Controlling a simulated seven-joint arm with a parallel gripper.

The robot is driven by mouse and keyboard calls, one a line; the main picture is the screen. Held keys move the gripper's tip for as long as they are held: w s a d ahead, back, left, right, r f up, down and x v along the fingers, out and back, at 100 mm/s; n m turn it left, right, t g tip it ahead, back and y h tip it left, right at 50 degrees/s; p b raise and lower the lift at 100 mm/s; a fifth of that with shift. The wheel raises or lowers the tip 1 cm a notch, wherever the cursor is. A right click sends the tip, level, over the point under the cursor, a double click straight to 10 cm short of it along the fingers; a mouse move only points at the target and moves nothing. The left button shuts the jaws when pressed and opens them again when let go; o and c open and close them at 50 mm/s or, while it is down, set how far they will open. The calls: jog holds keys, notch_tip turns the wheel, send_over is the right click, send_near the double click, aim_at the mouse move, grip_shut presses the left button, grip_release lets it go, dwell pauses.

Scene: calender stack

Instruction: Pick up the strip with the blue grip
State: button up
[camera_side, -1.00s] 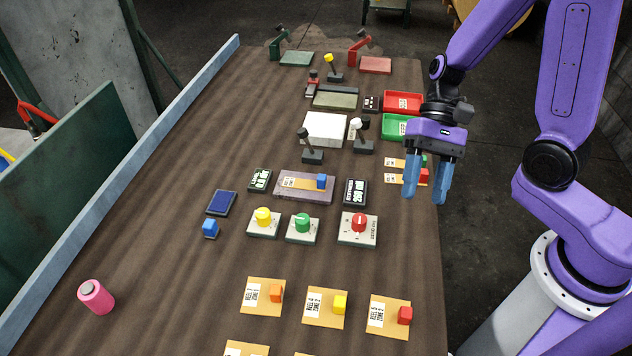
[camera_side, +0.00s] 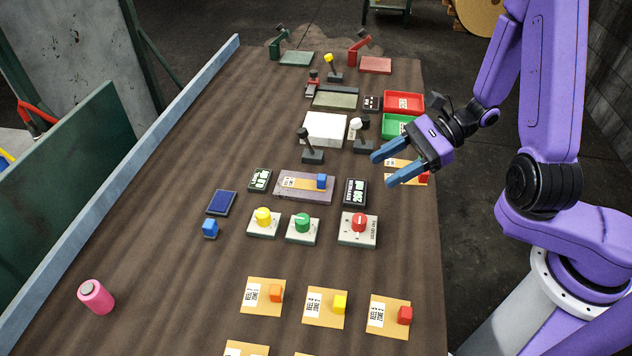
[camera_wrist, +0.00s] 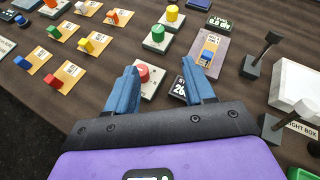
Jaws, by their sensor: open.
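The strip with the blue grip (camera_side: 299,184) is a thin orange and white labelled piece with a small blue block (camera_side: 322,181) at its right end. It lies on a grey-purple plate (camera_side: 290,195) in the middle of the table. In the wrist view the strip (camera_wrist: 210,41) and its blue block (camera_wrist: 207,54) show beyond the right finger. My gripper (camera_side: 382,169) is open and empty, to the right of the plate and apart from it. Its blue fingers are tilted, pointing left in the side view.
Two small displays, left (camera_side: 260,180) and right (camera_side: 355,192), flank the plate. Yellow (camera_side: 263,217), green (camera_side: 302,223) and red (camera_side: 358,223) knobs stand in front. Two levers (camera_side: 312,153) (camera_side: 363,143) and a white box (camera_side: 326,127) stand behind.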

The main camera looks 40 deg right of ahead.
jog(key=d+f+m+t+h, duration=0.1)
jog(key=d+m+t, duration=0.3)
jog(key=m, duration=0.1)
jog(key=m+t+h, duration=0.1)
jog(key=m+t, duration=0.1)
send_near(328, 187)
jog(key=w+a+r, duration=0.2)
jog(key=w+a, duration=0.1)
jog(key=shift+w, duration=0.2)
jog(key=shift+h, duration=0.3)
jog(key=shift+s+x, duration=0.25)
jog(key=shift+x, duration=2.4)
jog(key=shift+a+f, duration=0.1)
jog(key=shift+a, duration=0.05)
grip_shut()
